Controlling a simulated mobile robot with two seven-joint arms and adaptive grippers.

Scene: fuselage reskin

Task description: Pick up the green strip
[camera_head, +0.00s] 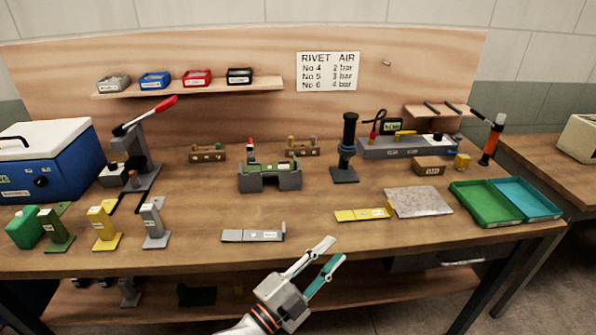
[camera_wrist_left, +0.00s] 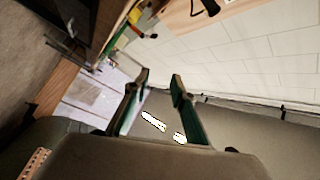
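A flat olive-green piece (camera_head: 268,167) lies across the top of the grey fixture (camera_head: 256,183) in the middle of the bench; it is the most strip-like green thing I see. An olive-green stand (camera_head: 56,236) is at the front left of the bench. My left gripper (camera_head: 337,248) is in front of the bench's front edge, clear of both. Its fingers are apart with nothing between them. They also show apart and empty in the left wrist view (camera_wrist_left: 160,76). My right gripper is not in view.
A grey strip (camera_head: 253,236) and a yellow strip (camera_head: 362,215) lie near the front edge. A grey sheet (camera_head: 418,202), a green tray (camera_head: 486,219) and a teal tray (camera_head: 541,213) are at right. A black upright tool (camera_head: 346,150) stands right of the fixture. Bare wood lies between.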

